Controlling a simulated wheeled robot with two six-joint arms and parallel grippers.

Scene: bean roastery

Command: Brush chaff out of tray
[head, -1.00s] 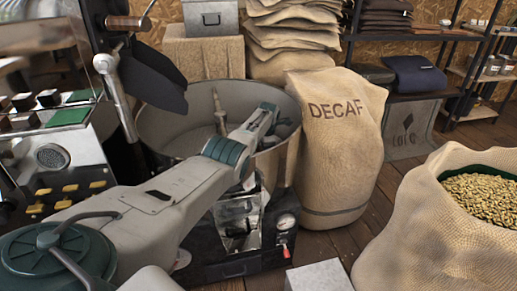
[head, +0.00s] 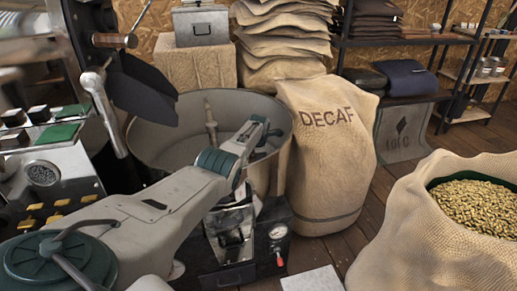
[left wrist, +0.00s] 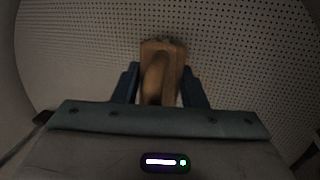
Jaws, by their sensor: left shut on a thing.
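The round metal cooling tray (head: 150,140) stands at centre left in the head view, and my left arm reaches over its near rim into it. In the left wrist view, the tray's perforated floor (left wrist: 235,45) fills the background. My left gripper (left wrist: 162,90) is shut on a wooden brush (left wrist: 163,62), which points away over the perforated floor. No chaff can be made out on the floor. My right gripper is out of view.
A roaster control panel (head: 45,185) stands at the left, with a metal lever (head: 104,112) near the tray's rim. A DECAF sack (head: 325,165) stands close to the tray's right. An open sack of beans (head: 430,235) is at the right, with wooden floor between them.

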